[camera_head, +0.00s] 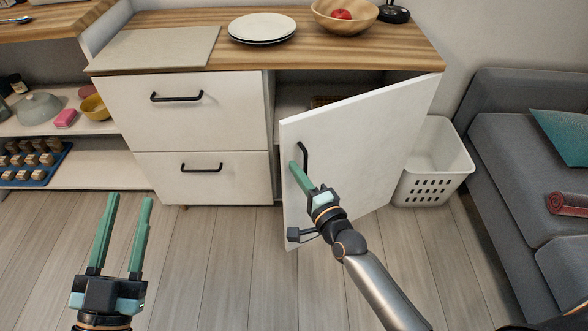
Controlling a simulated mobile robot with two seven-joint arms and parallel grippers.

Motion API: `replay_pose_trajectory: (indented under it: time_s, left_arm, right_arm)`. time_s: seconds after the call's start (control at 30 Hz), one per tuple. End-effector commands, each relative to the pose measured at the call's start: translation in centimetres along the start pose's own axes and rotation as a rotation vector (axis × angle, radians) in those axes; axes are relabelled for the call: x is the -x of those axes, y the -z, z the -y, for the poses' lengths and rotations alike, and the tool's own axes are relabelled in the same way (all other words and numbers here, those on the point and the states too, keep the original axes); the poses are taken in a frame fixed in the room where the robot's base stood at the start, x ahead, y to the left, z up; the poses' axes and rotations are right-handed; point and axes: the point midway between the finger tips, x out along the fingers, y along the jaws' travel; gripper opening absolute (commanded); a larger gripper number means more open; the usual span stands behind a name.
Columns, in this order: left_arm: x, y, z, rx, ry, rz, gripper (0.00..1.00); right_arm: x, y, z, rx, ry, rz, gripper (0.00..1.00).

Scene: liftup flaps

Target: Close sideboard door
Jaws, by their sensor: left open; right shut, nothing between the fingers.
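The sideboard (188,182) stands ahead with two closed white drawers on its left side. Its white door (365,140) is hinged at the right and stands partly open, swung out toward me. A black handle (303,157) is near the door's free left edge. My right gripper (296,168) is shut and empty, with its fingertips at the door's front face just beside and below the handle; I cannot tell if they touch it. My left gripper (128,205) is open and empty, low at the left, over the floor and apart from the sideboard.
A white basket (436,165) stands right of the door, near a grey sofa (500,150). Plates (262,27) and a wooden bowl (345,22) are on the sideboard top. An open shelf (100,165) is at the left. The floor (220,260) in front is clear.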

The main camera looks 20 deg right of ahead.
Motion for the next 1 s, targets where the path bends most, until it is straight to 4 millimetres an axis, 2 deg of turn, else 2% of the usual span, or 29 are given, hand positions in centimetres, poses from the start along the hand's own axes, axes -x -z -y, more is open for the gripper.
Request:
replay_pose_trajectory:
  time_s: [0.23,0.6,0.7,0.77,0.9,1.0]
  left_arm:
    - [-0.1,2.1,0.1,-0.026,-0.003,-0.087,0.42]
    - [-0.1,2.3,0.1,-0.028,-0.004,-0.094,0.42]
    - [0.0,2.5,0.0,-0.033,-0.004,-0.109,0.42]
    - [0.1,4.1,0.1,-0.05,-0.008,-0.174,0.42]
    - [0.8,8.2,-0.1,-0.099,-0.019,-0.35,0.42]
    - [1.3,10.1,-0.3,-0.122,-0.025,-0.426,0.42]
  right_arm:
    - [-1.5,0.0,0.0,0.001,0.0,-0.001,0.0]
    - [-1.6,0.0,0.0,0.0,0.0,0.0,0.0]
    - [-2.2,0.0,-0.1,0.0,0.001,-0.001,0.0]
    - [-3.1,0.1,-0.2,0.0,0.002,-0.002,0.0]
    - [-6.0,0.1,-0.2,0.0,0.005,-0.002,0.0]
    - [-7.6,0.0,0.0,-0.001,0.002,0.0,0.0]
